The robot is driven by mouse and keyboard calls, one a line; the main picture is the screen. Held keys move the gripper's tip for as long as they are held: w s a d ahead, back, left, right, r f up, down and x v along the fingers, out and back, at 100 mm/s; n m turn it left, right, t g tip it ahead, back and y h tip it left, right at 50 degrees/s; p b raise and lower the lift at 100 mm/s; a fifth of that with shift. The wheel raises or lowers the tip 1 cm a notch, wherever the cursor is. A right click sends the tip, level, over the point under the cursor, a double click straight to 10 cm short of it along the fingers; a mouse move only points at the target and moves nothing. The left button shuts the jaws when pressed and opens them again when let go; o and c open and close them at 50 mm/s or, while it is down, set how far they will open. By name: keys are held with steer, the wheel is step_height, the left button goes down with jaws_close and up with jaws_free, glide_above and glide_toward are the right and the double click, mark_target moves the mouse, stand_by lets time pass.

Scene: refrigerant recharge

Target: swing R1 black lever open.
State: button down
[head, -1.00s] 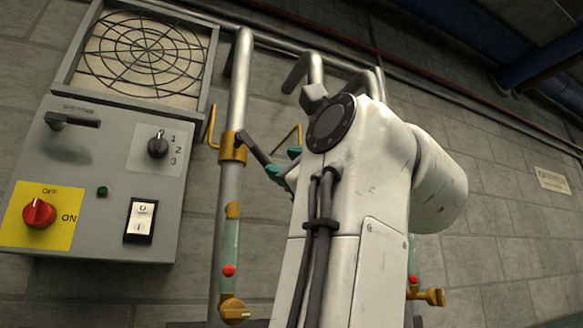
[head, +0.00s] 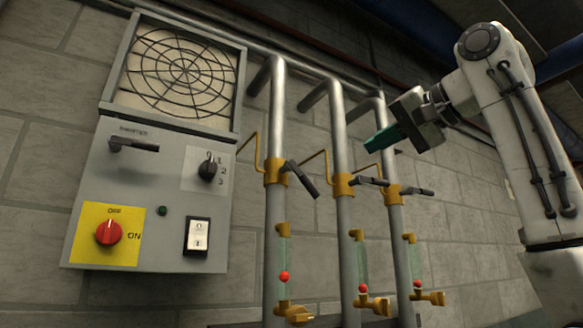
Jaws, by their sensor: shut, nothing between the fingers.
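Three vertical grey pipes carry yellow collars with black levers. I read no R1 label, so I cannot tell which lever it names. The left pipe's lever (head: 302,180) slants down to the right. The middle pipe's lever (head: 374,181) and the right pipe's lever (head: 418,191) stick out to the right, nearly level. My gripper (head: 374,143) has teal fingers, shut and empty. In the picture it is above the middle and right levers, apart from all three.
A grey control box (head: 158,200) with a red knob (head: 109,232), a selector and a rocker switch is on the left. A fan grille (head: 182,72) is above it. Sight tubes with red balls and yellow valves (head: 374,305) sit low on the pipes. Yellow bent rods (head: 250,148) project near the collars.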

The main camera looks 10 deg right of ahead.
mark_target(304, 180)
steer(key=s+a+f+p+x, duration=0.1)
steer(key=p+x, duration=0.4)
steer(key=x, duration=0.7)
steer(key=shift+w+a+f, duration=0.2)
steer(key=shift+a+f, duration=0.2)
steer(key=shift+f, duration=0.25)
steer(key=shift+s+f+b, duration=0.15)
steer(key=shift+b, duration=0.3)
